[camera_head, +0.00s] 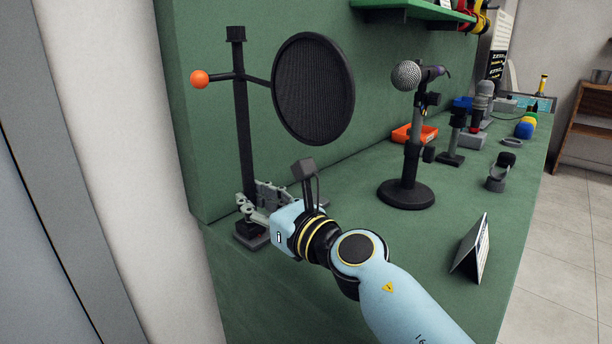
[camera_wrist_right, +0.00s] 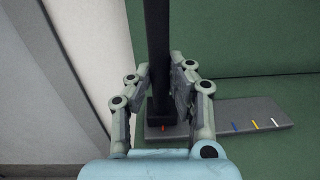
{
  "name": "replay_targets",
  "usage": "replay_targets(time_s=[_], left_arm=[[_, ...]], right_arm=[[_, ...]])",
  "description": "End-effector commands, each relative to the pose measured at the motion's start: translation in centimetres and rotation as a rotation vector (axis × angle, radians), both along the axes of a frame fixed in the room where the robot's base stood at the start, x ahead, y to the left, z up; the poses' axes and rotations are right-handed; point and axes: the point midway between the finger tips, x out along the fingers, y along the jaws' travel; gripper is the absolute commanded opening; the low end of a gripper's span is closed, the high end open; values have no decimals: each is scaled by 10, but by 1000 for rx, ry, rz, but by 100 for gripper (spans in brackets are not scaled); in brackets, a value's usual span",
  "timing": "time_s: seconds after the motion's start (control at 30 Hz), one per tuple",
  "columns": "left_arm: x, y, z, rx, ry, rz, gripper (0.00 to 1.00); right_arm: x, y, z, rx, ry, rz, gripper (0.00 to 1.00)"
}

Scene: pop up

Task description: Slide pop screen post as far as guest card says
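The pop screen post (camera_head: 242,130) is a black upright with an orange ball (camera_head: 200,79) on its left and a round black mesh screen (camera_head: 314,88) on its right. It stands at the wall end of the green bench. My right gripper (camera_head: 250,205) is low at the post. In the right wrist view its two fingers (camera_wrist_right: 159,75) lie on either side of the post (camera_wrist_right: 160,50); whether they press on it is unclear. The post's foot is by a red mark on a grey rail (camera_wrist_right: 230,118). A folded card (camera_head: 470,250) stands at the bench's front; its writing is unreadable from here.
The rail shows blue, yellow and white marks to the right of the post. A microphone on a round-based stand (camera_head: 407,190) stands on the bench to the right. An orange tray (camera_head: 413,134) and more microphones are farther back. A green panel (camera_head: 205,130) rises behind the post.

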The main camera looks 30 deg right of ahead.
Motion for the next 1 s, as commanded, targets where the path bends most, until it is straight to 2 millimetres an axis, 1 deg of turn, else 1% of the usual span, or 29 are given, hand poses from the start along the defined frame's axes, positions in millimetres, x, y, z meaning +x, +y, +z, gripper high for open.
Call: replay_targets(time_s=[0.17, 0.27, 0.43, 1.0], left_arm=[[-2, 0, 0, 0, 4, 0, 40], [-4, 0, 0, 0, 7, 1, 40], [-7, 0, 0, 0, 12, 1, 40], [-9, 1, -4, 1, 14, 0, 40]], right_arm=[[0, -1, 0, -1, -1, 0, 0], [2, -5, 0, -2, -1, 0, 0], [6, -17, 0, -1, 0, -1, 0], [20, -55, -1, -2, -1, -1, 0]])
